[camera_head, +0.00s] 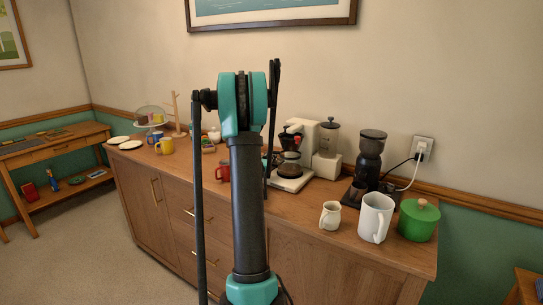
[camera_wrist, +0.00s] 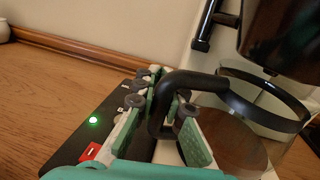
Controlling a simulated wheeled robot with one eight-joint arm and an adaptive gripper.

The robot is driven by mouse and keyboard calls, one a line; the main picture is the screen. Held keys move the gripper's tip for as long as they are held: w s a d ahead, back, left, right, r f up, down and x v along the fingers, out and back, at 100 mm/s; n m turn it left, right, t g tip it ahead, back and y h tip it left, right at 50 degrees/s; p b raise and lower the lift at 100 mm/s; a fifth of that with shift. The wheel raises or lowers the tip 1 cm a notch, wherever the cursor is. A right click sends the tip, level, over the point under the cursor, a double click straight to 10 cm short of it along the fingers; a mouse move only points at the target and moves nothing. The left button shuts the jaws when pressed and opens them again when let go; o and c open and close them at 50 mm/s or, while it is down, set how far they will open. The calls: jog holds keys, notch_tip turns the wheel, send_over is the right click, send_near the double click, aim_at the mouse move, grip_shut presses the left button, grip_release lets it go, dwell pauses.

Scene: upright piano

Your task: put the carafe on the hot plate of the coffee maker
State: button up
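The glass carafe (camera_head: 289,167), with dark coffee in it, stands upright over the pale base of the white coffee maker (camera_head: 309,134), below the dark filter basket. In the wrist view, the carafe's glass (camera_wrist: 234,140) fills the lower right, and its black handle (camera_wrist: 190,82) reaches between my fingers. My gripper (camera_wrist: 174,122) has teal pads on both sides of the handle, with a gap visible at the right pad. It looks open around the handle. The hot plate is hidden under the carafe, so I cannot see its contact. In the head view, my arm hides most of the gripper.
A red mug (camera_head: 222,171) stands left of the coffee maker. A grinder (camera_head: 370,158), a cream jug (camera_head: 330,215), a white pitcher (camera_head: 376,218) and a green pot (camera_head: 418,220) stand to the right. The filter basket (camera_wrist: 284,38) overhangs the carafe closely.

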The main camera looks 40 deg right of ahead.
jog(key=o, duration=0.4)
jog(key=shift+r, duration=0.15)
jog(key=v, duration=1.2)
jog(key=w+a+r+n+t+y, duration=0.2)
jog(key=a+r+n+t+y, duration=0.3)
jog(key=a+n, duration=0.6)
jog(key=w+a+n+t+y, duration=0.3)
jog(key=a+n+y, duration=0.3)
jog(key=a+n, duration=0.4)
jog(key=s+a+f+n+g+y, duration=0.2)
jog(key=a+n+y, duration=0.1)
jog(key=a+n, duration=0.25)
jog(key=s+a+f+n+g+y, duration=0.1)
jog(key=s+a+f+n+y, duration=0.15)
jog(key=a+n, duration=0.3)
jog(key=s+a+f+n+g+y, duration=0.1)
jog(key=s+a+f+n+g, duration=0.4)
jog(key=s+f+n, duration=0.3)
jog(key=s+d+f+n+g+h, duration=0.1)
jog(key=s+f+n+g, duration=0.1)
jog(key=s, duration=0.6)
jog(key=s+d+f+n+g+h, duration=0.1)
jog(key=s+f+n+g, duration=0.2)
jog(key=s+f+n, duration=0.2)
jog(key=s, duration=0.3)
jog(key=shift+d+f+g, duration=0.25)
jog(key=shift+d+g, duration=0.05)
